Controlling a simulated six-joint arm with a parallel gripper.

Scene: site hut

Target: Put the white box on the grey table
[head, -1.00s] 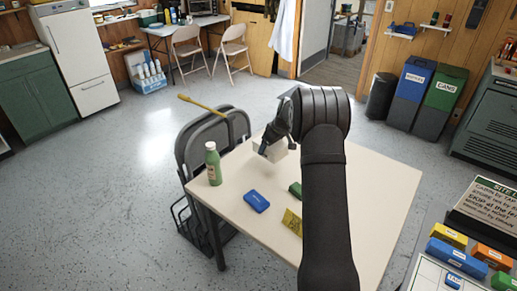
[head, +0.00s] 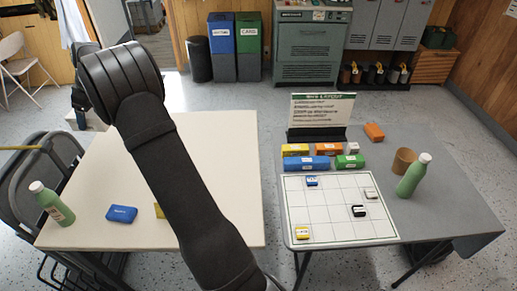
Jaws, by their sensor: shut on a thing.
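The white box (head: 95,121) is held in my gripper (head: 80,119) at the left, above the far left part of the cream table. My arm hides part of it and of the jaws. The grey table (head: 440,208) stands at the right, well apart from my gripper. On it lie a white gridded board (head: 335,213) with several small labelled blocks, and a row of coloured boxes behind the board.
The cream table (head: 235,190) holds a green bottle (head: 52,203), a blue box (head: 121,214) and a yellow item (head: 159,211). The grey table bears a sign (head: 321,110), a brown cup (head: 403,161), another green bottle (head: 413,176) and an orange block (head: 374,132). Its right front part is bare.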

